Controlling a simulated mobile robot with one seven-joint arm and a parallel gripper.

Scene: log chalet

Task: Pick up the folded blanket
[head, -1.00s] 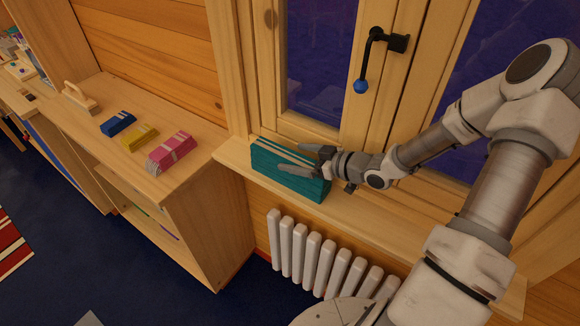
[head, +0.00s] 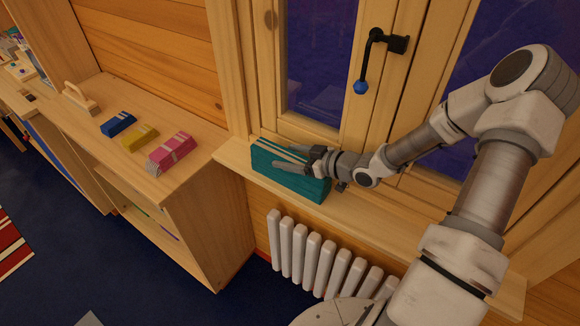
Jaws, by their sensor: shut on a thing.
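The folded blanket is most likely the teal block with pale stripes (head: 285,182) on the wooden windowsill (head: 380,224) below the window. It stands upright along the sill. My gripper (head: 291,158) reaches in from the right, with one finger along the near face and the other at the top or far side. The gripper is shut on the teal blanket. The far finger is partly hidden, and no gap between the blanket and the sill shows.
A wooden cabinet (head: 190,203) on the left bears a blue (head: 118,124), a yellow (head: 140,138) and a pink folded bundle (head: 172,153), and a wooden-handled brush (head: 80,99). A white radiator (head: 315,262) stands under the sill. A black window handle with a blue knob (head: 361,87) hangs above my gripper.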

